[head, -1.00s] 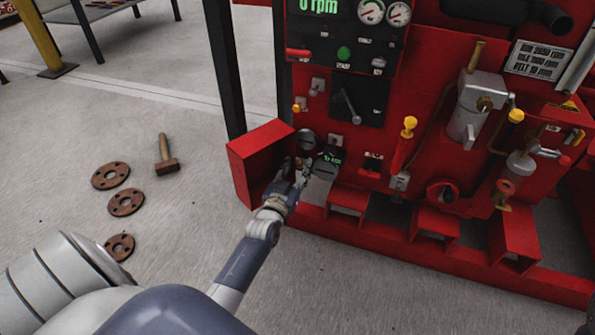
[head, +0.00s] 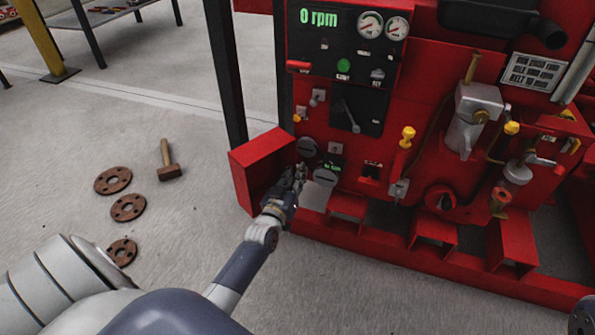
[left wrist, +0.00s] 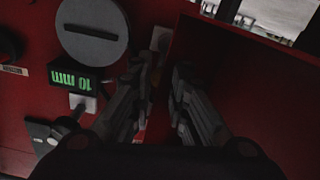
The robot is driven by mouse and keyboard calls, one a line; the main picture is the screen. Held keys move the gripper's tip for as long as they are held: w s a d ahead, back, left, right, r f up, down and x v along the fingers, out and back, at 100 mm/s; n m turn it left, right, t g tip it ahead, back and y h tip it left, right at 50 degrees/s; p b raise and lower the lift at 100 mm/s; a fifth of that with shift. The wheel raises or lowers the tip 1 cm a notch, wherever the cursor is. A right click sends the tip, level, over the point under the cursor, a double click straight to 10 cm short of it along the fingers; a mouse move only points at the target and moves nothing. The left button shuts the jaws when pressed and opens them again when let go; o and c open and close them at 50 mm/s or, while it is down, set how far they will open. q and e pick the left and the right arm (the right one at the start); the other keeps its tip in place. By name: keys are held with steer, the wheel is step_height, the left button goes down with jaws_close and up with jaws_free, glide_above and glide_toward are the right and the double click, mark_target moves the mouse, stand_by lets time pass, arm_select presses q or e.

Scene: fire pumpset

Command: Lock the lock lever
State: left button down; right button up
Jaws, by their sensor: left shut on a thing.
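My left gripper (head: 299,176) is at the lower left of the red pump panel, beside a red box-shaped side guard (head: 262,170). In the left wrist view its two fingers (left wrist: 167,82) are close together, shut on a small part mostly hidden between them. A grey tab, taken as the lock lever (left wrist: 161,38), shows just beyond the fingertips. I cannot make out its full shape or angle. A round slotted grey knob (left wrist: 92,30) and a green "10 mm" display (left wrist: 73,83) are left of the fingers.
Above are a black panel with a grey lever (head: 350,117), an rpm display (head: 319,18) and gauges (head: 370,25). Yellow-topped handles (head: 408,136) stand to the right. Rusty flanges (head: 113,180) and a hammer (head: 168,165) lie on open floor at left.

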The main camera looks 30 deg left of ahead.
stand_by(0.3)
arm_select(q)
steer(key=c, duration=1.5)
jaws_free()
steer(key=shift+s, duration=0.15)
steer(key=v, duration=1.1)
steer(key=shift+s+d, duration=0.15)
steer(key=shift+s, duration=0.2)
